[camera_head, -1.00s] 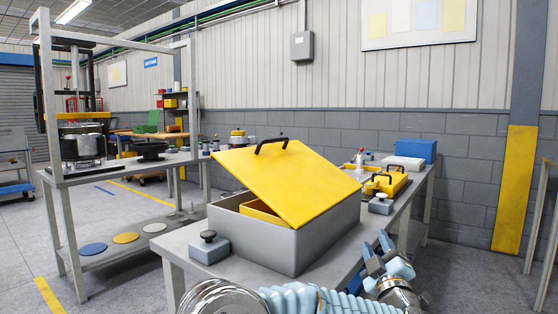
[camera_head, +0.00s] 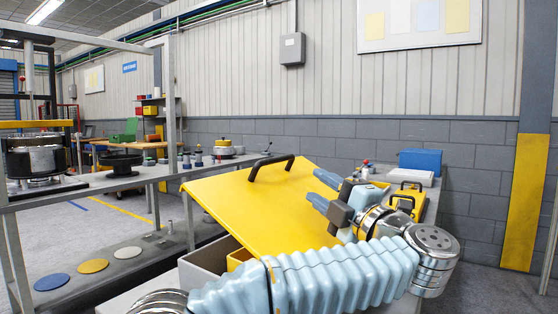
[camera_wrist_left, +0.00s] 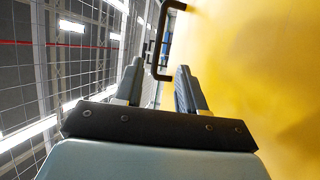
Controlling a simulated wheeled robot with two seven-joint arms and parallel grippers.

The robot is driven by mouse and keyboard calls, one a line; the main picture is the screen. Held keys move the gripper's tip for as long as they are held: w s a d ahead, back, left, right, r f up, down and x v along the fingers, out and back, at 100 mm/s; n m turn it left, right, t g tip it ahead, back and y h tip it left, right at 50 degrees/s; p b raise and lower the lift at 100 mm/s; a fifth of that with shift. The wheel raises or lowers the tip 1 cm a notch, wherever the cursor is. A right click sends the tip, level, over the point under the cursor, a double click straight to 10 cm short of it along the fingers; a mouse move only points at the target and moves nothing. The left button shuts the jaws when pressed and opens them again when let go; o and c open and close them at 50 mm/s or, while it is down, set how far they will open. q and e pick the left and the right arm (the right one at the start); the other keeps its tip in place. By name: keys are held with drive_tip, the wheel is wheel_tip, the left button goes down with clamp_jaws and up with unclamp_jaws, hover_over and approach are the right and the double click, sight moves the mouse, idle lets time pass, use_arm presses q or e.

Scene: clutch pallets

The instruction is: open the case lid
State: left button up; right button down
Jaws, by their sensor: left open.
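The yellow case lid (camera_head: 235,205) stands tilted, partly raised above the grey case (camera_head: 203,262). Its black handle (camera_head: 271,171) is near the raised far edge. My left gripper (camera_head: 318,188) is open and empty at the lid's right side, with its fingers pointing left toward the handle, apart from it. In the left wrist view, the handle (camera_wrist_left: 160,45) lies ahead of the open fingers (camera_wrist_left: 158,72), and the yellow lid (camera_wrist_left: 250,70) fills the right side. My left arm hides most of the case's front and right. My right gripper is not in view.
Behind the arm are a yellow case part with a handle (camera_head: 408,200), a white box (camera_head: 405,175) and a blue box (camera_head: 417,160). A grey block wall closes off the back.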

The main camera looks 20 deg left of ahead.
sight(283, 184)
use_arm(q)
drive_tip(key=p+x, duration=0.2)
drive_tip(key=x, duration=1.1)
drive_tip(key=shift+p, duration=0.4)
clamp_jaws()
